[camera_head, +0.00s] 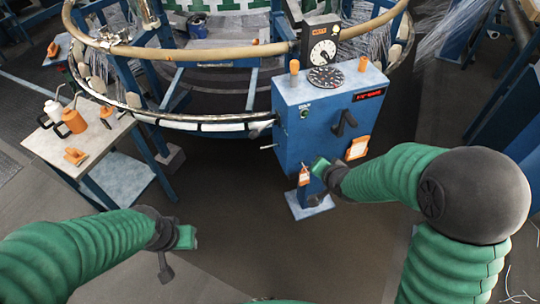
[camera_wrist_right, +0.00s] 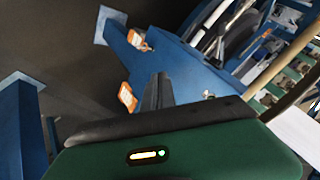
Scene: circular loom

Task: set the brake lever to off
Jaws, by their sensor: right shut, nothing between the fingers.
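The blue control box (camera_head: 305,125) stands right of centre in the head view. A black lever (camera_head: 345,123) sits on its front face. Two orange-topped handles, one left (camera_head: 294,68) and one right (camera_head: 362,64), stand on its top. I cannot tell which of these is the brake lever, nor read any off mark. My right gripper (camera_head: 320,168) is low by the box's front, near an orange tag (camera_head: 304,176). In the wrist view its fingers (camera_wrist_right: 158,92) are together and empty. My left gripper (camera_head: 165,267) is low at the left, away from the box; its jaws are unclear.
Another orange tag (camera_head: 357,148) hangs at the box's lower right. The loom's ring (camera_head: 200,122) curves behind. A side table (camera_head: 85,140) holds bottles at left. The floor between my arms is clear.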

